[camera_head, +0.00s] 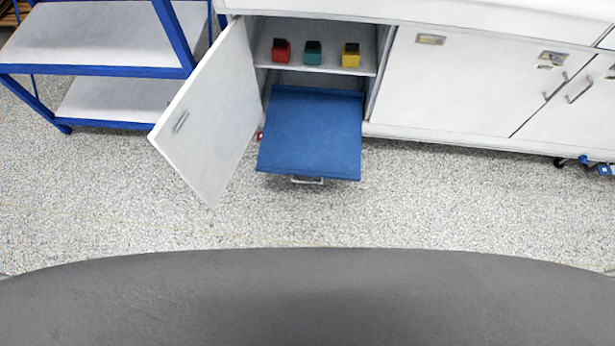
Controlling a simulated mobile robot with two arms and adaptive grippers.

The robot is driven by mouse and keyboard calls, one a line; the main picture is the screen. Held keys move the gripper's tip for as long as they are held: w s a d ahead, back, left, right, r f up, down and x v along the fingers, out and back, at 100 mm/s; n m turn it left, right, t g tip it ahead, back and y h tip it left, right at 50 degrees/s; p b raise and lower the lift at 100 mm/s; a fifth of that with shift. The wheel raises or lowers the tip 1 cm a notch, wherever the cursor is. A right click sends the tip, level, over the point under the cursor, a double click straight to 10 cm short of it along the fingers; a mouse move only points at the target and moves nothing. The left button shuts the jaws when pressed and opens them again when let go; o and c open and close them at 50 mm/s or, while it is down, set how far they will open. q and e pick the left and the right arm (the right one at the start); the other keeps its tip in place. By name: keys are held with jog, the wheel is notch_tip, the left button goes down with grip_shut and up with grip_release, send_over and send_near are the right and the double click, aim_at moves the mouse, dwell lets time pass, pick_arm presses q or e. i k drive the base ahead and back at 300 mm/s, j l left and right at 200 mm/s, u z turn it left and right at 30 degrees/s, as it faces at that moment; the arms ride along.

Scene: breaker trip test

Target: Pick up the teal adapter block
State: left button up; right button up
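The teal adapter block (313,54) stands upright on a shelf inside the open cabinet, with a dark top. It sits between a red block (281,52) on its left and a yellow block (351,57) on its right, with gaps on both sides. Neither of my grippers shows in the head view.
The cabinet door (205,115) is swung open to the left. A blue pull-out tray (312,135) sticks out below the shelf (330,69). A blue-framed rack (110,71) stands at the left. A closed cabinet door (465,85) is at right. Speckled floor (420,205) in front is clear.

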aim_at(313, 49)
jog(key=i+j+u, duration=0.25)
jog(key=i+j, duration=0.6)
